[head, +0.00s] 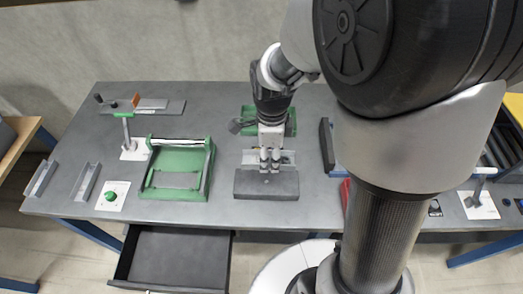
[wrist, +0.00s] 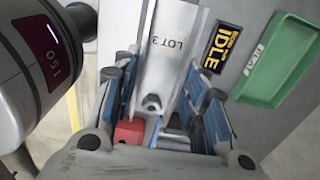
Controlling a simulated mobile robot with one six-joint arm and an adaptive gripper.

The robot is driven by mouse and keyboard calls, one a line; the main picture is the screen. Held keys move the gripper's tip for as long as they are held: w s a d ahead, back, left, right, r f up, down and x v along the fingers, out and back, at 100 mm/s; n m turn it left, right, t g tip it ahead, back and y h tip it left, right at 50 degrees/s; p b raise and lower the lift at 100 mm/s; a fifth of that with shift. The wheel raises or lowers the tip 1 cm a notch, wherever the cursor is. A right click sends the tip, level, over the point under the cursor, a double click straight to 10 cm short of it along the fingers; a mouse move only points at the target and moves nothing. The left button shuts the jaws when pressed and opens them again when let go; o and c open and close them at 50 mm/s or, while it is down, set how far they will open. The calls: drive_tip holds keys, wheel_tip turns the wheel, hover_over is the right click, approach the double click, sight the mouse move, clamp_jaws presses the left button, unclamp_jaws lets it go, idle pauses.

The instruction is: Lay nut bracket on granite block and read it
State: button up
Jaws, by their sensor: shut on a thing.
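My gripper (head: 269,163) points down at the middle of the table, by the back edge of the dark grey granite block (head: 266,187).
A metal channel marked LOT 3 (wrist: 170,45), an IDLE sign (wrist: 221,47) and a green tray (wrist: 280,62) show beyond the fingers. A green frame (head: 180,168) stands left of the block. A drawer (head: 172,256) is open below the table's front. A red object (wrist: 128,132) lies near the left finger.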

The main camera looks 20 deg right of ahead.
sight(268, 182)
wheel_tip(268, 182, down, 11)
drive_tip(key=b, duration=0.3)
drive_tip(key=shift+r, duration=0.1)
drive_tip(key=shift+b, duration=0.3)
drive_tip(key=o, duration=1.1)
